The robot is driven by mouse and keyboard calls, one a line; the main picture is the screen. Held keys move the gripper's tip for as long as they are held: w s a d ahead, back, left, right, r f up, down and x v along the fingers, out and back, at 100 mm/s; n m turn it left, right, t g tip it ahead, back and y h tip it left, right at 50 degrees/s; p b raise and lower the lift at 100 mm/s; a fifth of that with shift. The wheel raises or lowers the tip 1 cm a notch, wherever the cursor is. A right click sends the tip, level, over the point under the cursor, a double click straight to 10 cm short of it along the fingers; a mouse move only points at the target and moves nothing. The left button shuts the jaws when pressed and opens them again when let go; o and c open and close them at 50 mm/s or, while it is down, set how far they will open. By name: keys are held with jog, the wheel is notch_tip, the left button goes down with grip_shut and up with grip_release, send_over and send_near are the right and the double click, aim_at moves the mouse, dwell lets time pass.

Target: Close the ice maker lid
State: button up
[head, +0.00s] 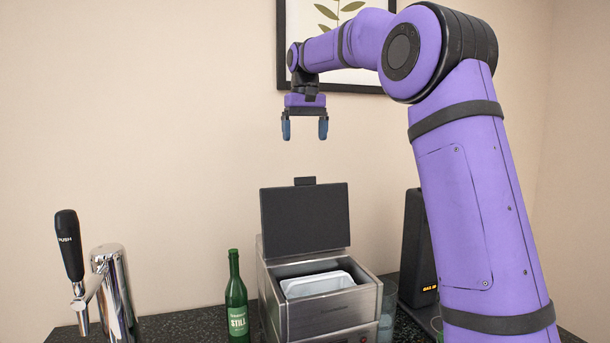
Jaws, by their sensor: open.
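The ice maker (330,308) is a silver box on the dark counter, seen in the head view. Its dark lid (304,219) stands raised at the back, nearly upright, with a small tab on its top edge. A white bin or basket (318,285) shows inside the open top. My gripper (305,134) hangs above the lid, fingers pointing down. It is open and empty, with a clear gap between its fingertips and the lid's tab.
A green bottle (236,300) stands just left of the ice maker. A chrome tap (112,290) with a black handle (68,243) is further left. A dark device (415,255) stands at the right, partly behind my arm. A framed picture hangs on the wall behind.

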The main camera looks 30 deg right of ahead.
notch_tip(320, 180, down, 11)
jog(key=shift+r, duration=0.1)
dwell(0.4)
